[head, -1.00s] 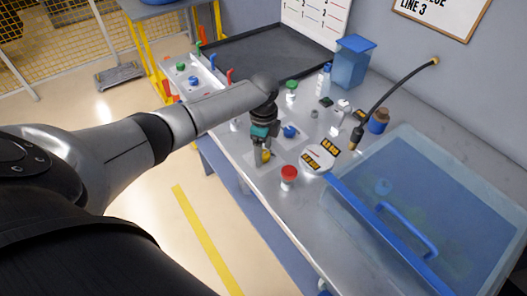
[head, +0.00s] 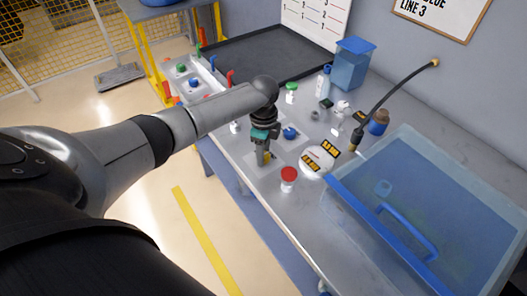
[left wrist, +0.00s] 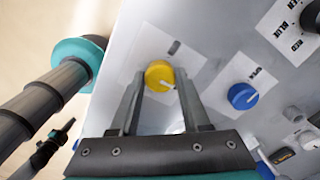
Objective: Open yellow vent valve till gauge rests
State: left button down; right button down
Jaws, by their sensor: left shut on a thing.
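The yellow vent valve knob (left wrist: 160,76) sits on a white card on the bench, a pale pointer line on its face toward the lower right in the left wrist view. My left gripper (left wrist: 159,82) is shut on it, one finger on each side. In the head view my left gripper (head: 263,160) points down at the bench's front edge and mostly hides the yellow knob (head: 268,157). I cannot make out a gauge or a needle reading. My right gripper is not in view.
A blue knob (left wrist: 242,96) on a card marked OPEN is close beside. A red-capped jar (head: 288,178) stands near my left gripper. A white disc (head: 316,163) with labels and a large clear blue-handled bin (head: 450,200) lie to the right. A black tray (head: 262,62) is behind.

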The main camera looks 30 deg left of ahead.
pick_arm(q)
jog(key=shift+r, duration=0.1)
jog(key=n+p, duration=0.3)
jog(key=shift+r+p, duration=0.1)
jog(key=shift+p, duration=0.2)
jog(key=n+p, duration=0.3)
jog(key=n, duration=0.1)
jog(key=shift+n, duration=0.4)
jog(key=n+p, duration=0.2)
jog(key=n, duration=0.2)
jog(key=shift+n, duration=0.3)
jog(key=shift+n+p, duration=0.8)
jog(key=shift+n, duration=1.4)
jog(key=shift+c, duration=1.9)
grip_release()
